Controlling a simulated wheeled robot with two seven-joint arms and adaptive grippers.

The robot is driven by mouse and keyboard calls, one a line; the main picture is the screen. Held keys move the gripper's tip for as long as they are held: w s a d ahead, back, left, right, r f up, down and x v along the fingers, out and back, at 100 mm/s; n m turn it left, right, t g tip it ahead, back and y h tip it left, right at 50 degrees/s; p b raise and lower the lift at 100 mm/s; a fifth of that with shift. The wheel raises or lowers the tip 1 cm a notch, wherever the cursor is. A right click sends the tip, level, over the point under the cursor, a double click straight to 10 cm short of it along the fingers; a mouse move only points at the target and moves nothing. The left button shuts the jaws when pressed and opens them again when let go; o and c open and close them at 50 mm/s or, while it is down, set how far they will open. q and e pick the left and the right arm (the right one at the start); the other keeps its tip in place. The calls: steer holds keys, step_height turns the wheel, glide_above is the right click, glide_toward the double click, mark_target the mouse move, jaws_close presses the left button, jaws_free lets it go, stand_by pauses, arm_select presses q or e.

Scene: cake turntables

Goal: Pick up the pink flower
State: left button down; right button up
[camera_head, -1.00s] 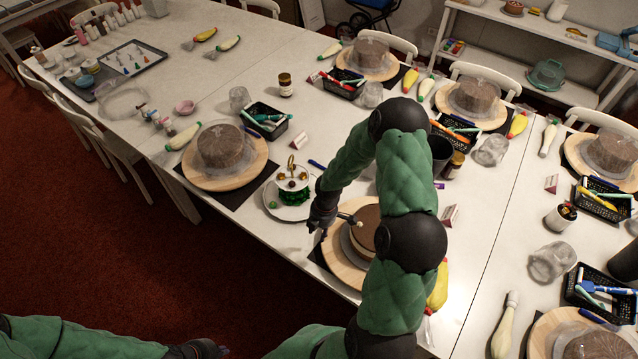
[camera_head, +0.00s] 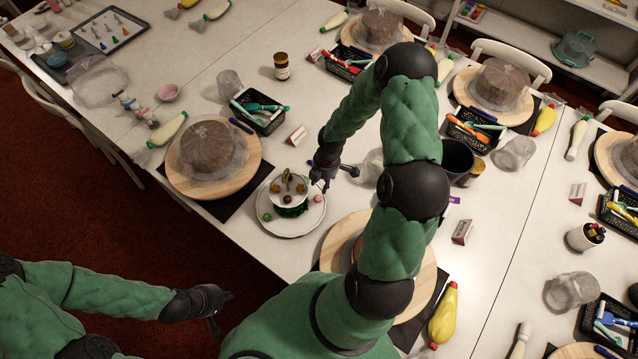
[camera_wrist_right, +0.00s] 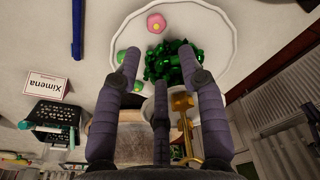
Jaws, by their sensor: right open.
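The pink flower (camera_wrist_right: 155,22) lies on the white plate (camera_wrist_right: 218,75) near its rim in the right wrist view. In the head view the flower (camera_head: 318,198) is a small pink spot at the right side of the plate (camera_head: 268,226), close to my right gripper (camera_head: 322,182). In the right wrist view my right gripper (camera_wrist_right: 160,62) is open and empty, with the flower beyond its fingertips and not touched. Green decorations (camera_wrist_right: 170,62) lie between the fingertips. My left gripper (camera_head: 222,312) hangs off the table's front edge, its fingers spread and empty.
A name card (camera_head: 297,136) and black basket (camera_head: 262,122) are behind.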

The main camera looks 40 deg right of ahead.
mark_target(318, 198)
steer(key=f+b, duration=0.1)
steer(key=f, duration=0.6)
steer(key=f+b, duration=0.1)
steer(key=f, duration=0.2)
steer(key=shift+w+a+f+b, duration=0.3)
steer(key=shift+w+a, duration=0.05)
steer(key=shift+a, duration=0.05)
steer(key=shift+s+a, duration=0.1)
steer(key=c, duration=0.5)
